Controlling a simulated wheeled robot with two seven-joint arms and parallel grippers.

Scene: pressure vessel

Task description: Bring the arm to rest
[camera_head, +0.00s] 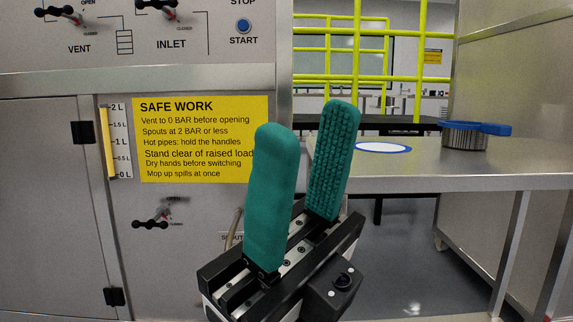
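My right gripper (300,175) stands up in the middle of the head view, in front of the steel panel and the table. Its two teal padded fingers point upward and are spread apart, with nothing between them. A small dark block with a round lens (343,281) sits on its near side. The fingers appear clear of the panel and the table. My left gripper is not in view.
The panel has a VENT valve (75,18), an INLET valve (170,12), a blue START button (243,26), a spout valve (160,222) and a yellow sign (190,140). A steel table (440,170) on the right bears a blue-rimmed white disc (383,147) and a blue-handled metal cylinder (463,138). Yellow rails (380,45) stand behind.

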